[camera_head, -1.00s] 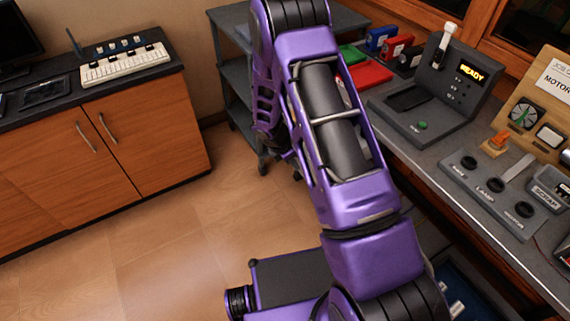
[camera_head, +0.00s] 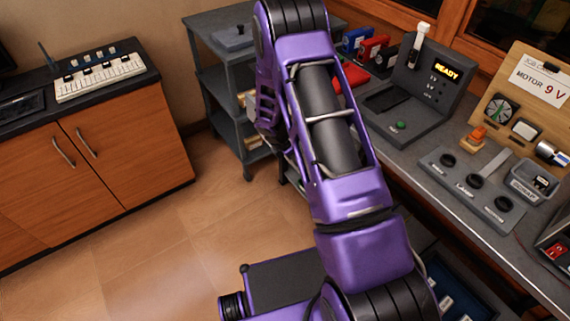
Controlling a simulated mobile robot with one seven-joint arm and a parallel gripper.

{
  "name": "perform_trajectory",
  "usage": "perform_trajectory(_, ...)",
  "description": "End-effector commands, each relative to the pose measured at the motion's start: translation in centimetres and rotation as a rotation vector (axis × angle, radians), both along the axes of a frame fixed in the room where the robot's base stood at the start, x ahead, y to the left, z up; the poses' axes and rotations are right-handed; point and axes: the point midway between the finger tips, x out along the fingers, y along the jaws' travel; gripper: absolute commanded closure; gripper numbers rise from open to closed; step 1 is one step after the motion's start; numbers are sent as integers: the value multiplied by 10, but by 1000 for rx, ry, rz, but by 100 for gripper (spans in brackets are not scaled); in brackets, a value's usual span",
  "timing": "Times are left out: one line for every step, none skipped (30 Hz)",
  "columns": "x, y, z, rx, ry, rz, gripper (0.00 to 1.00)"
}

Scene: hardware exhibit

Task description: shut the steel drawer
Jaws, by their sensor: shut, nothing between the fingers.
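An open drawer (camera_head: 428,258) shows at the bottom, under the workbench on the right. It has a dark grey edge and a blue inside with a few pale items in it. My arm hides its left part and the picture's lower edge cuts it off, so I cannot tell how far out it stands. My purple arm rises through the middle of the picture and bends away at the top.
The workbench (camera_head: 400,155) runs along the right, with a READY console (camera_head: 425,85), a panel of knobs (camera_head: 470,185) and a MOTOR 9 V board (camera_head: 530,105). A grey shelf cart (camera_head: 225,85) stands behind my arm. A wooden cabinet (camera_head: 110,150) is at left. Floor between is clear.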

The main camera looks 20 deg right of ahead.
Motion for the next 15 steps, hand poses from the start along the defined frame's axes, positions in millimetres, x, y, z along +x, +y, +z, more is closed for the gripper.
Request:
perform_trajectory(4,-14,1,-1,-1,-7,100)
perform_trajectory(6,-22,1,-1,-1,-8,100)
perform_trajectory(9,-32,1,-1,0,-9,100)
perform_trajectory(12,-40,1,-1,-1,-8,100)
perform_trajectory(14,-48,1,-1,0,-9,100)
perform_trajectory(18,-58,1,0,-2,-8,100)
perform_trajectory(20,-66,1,0,-1,-9,100)
perform_trajectory(23,-74,1,-1,-1,-8,100)
perform_trajectory(26,-84,0,0,-1,-7,100)
perform_trajectory(28,-92,1,0,-3,-9,100)
perform_trajectory(31,-98,0,1,-3,-7,100)
perform_trajectory(34,-107,0,1,-2,-8,100)
perform_trajectory(36,-114,0,1,-2,-8,100)
perform_trajectory(38,-120,0,1,-2,-8,100)
perform_trajectory(41,-128,0,0,-2,-7,100)
